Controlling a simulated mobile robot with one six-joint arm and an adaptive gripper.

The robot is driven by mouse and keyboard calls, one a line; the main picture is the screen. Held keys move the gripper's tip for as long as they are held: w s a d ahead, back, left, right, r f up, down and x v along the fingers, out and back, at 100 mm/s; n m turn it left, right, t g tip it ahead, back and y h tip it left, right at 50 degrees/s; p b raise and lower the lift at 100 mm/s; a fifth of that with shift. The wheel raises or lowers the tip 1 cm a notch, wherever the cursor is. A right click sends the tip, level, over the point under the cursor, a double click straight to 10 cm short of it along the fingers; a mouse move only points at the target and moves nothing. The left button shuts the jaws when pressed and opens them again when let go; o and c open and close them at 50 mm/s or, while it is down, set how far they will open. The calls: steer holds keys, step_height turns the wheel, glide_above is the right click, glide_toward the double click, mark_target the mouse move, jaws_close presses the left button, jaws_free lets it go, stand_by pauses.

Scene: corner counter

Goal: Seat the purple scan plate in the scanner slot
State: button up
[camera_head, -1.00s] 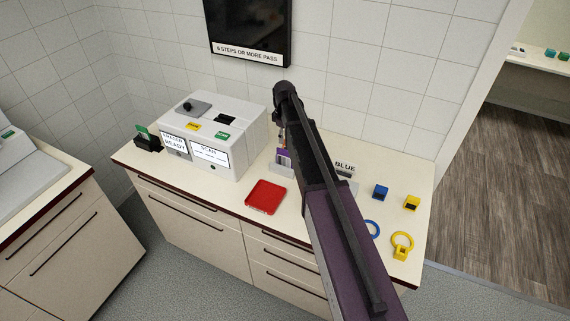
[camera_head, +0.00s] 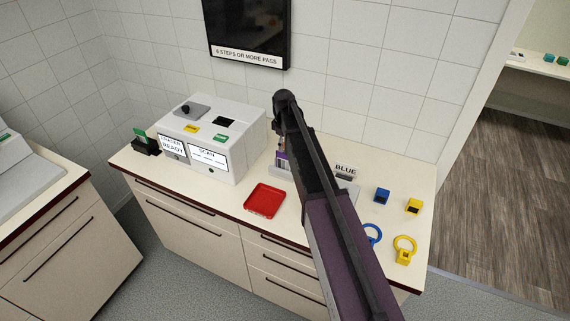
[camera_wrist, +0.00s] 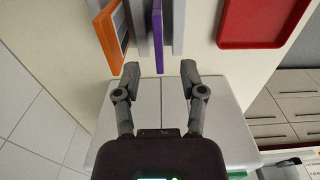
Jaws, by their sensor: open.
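The purple scan plate (camera_wrist: 158,35) stands on edge in a grey rack (camera_head: 281,171) on the counter. It shows as a small purple patch in the head view (camera_head: 281,160), partly hidden by my arm. My gripper (camera_wrist: 159,69) is open and empty. Its fingertips are spread either side of the purple plate's line, near its lower end in the picture. I cannot tell whether they touch. The white scanner (camera_head: 240,158) stands left of the rack, with a dark opening (camera_head: 224,121) on top.
A red tray (camera_head: 264,201) lies in front of the rack. A dark holder with a green card (camera_head: 146,145) stands left of the scanner. Blue (camera_head: 382,195) and yellow (camera_head: 413,206) blocks and rings lie to the right. The tiled wall is close behind.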

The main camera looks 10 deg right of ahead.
mark_target(284, 153)
steer(key=shift+d+f+b, duration=0.1)
steer(key=shift+f+b, duration=2.2)
steer(key=shift+f, duration=0.15)
jaws_close()
